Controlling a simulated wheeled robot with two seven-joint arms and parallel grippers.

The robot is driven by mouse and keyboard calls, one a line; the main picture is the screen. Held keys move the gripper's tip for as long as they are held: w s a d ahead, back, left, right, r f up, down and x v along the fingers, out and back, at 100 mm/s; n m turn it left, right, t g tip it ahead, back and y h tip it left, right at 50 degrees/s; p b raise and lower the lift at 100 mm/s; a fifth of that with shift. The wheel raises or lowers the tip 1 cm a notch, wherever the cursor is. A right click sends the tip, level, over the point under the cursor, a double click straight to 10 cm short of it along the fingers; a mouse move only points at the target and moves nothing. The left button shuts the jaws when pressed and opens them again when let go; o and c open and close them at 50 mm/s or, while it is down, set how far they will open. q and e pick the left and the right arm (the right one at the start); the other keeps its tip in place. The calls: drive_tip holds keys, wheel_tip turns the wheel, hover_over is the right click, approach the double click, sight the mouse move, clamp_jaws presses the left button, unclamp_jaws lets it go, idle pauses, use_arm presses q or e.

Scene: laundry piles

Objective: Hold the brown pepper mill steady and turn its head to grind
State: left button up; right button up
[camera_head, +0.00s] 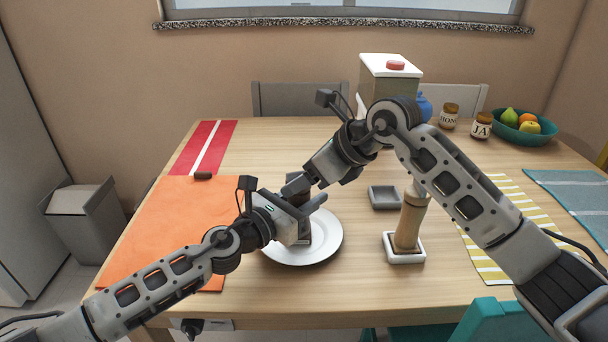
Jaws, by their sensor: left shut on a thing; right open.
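The brown pepper mill (305,236) appears dark and upright over the white plate (332,244) on the table. Most of it is hidden by my grippers. My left gripper (308,208) is shut around its body from the left. My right gripper (302,186) is open at the mill's head, reaching down from the upper right. I cannot tell whether its fingers touch the head, or whether the mill's foot rests on the plate.
A lighter wooden mill (409,222) stands in a white square dish (391,256) to the right. A grey square dish (384,204) lies behind it. An orange mat (150,235), a yellow striped mat (485,262), jars (481,126) and a fruit bowl (540,137) surround the area.

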drive_tip(key=shift+a+f, duration=0.15)
drive_tip(key=shift+f, duration=0.05)
drive_tip(key=c, duration=1)
drive_tip(key=shift+m, duration=0.3)
drive_tip(key=m+t+h, duration=0.1)
drive_tip(key=m, duration=0.1)
drive_tip(key=m+t+h, duration=0.1)
drive_tip(key=m, duration=0.1)
drive_tip(key=shift+s+a+t+h, duration=0.15)
drive_tip(key=shift+a+t+h, duration=0.05)
drive_tip(key=shift+t+h, duration=0.2)
drive_tip(key=m+h, duration=0.2)
drive_tip(key=m, duration=0.1)
drive_tip(key=m+t+h, duration=0.1)
drive_tip(key=m+h, duration=0.1)
drive_tip(key=m, duration=0.1)
drive_tip(key=shift+s+a+t, duration=0.1)
drive_tip(key=shift+a+t, duration=0.1)
drive_tip(key=shift+t, duration=0.1)
